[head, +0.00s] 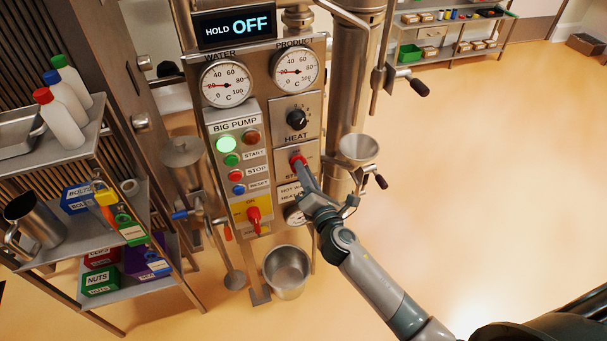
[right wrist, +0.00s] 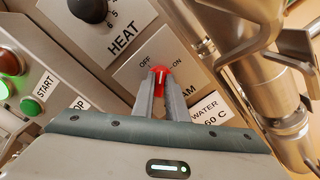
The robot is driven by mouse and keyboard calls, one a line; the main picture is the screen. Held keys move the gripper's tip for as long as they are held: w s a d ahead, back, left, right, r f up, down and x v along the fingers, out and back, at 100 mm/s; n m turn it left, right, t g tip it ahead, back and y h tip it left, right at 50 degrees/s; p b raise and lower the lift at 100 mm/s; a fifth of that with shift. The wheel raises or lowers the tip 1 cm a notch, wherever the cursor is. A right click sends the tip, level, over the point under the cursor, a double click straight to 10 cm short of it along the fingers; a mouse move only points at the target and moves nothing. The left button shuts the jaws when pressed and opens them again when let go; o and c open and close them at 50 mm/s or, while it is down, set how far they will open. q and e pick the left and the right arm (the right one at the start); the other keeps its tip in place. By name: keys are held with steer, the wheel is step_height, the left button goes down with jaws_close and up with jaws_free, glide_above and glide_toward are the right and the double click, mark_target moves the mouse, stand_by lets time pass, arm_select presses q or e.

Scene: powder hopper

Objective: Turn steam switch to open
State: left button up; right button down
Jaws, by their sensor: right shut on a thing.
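The steam switch is a red knob (head: 297,160) on the steel panel under the black HEAT knob (head: 297,119). In the right wrist view the red knob (right wrist: 160,74) sits on a plate marked OFF at left and ON at right; its white line points roughly up the picture, between the marks. My right gripper (head: 299,168) reaches the panel from below right and is shut on the red knob, with a finger (right wrist: 146,98) on either side of it. Part of the STEAM label is hidden by the fingers. My left gripper is not in view.
The BIG PUMP box (head: 236,160) with a lit green lamp and buttons is left of the switch. A display (head: 235,27) reads HOLD OFF. A steel funnel (head: 359,148) stands close right of my gripper. A steel bucket (head: 287,270) is below. Open floor lies right.

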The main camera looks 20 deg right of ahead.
steer(key=shift+f+m+b, duration=0.2)
steer(key=shift+m+b, duration=0.5)
steer(key=shift+m, duration=3.9)
steer(key=c, duration=1.8)
jaws_free()
steer(key=shift+o, duration=0.2)
steer(key=shift+s, duration=0.1)
steer(key=s+b, duration=0.4)
steer(key=s, duration=1.3)
steer(key=shift+s+d+b, duration=0.15)
steer(key=shift+d+b, duration=0.2)
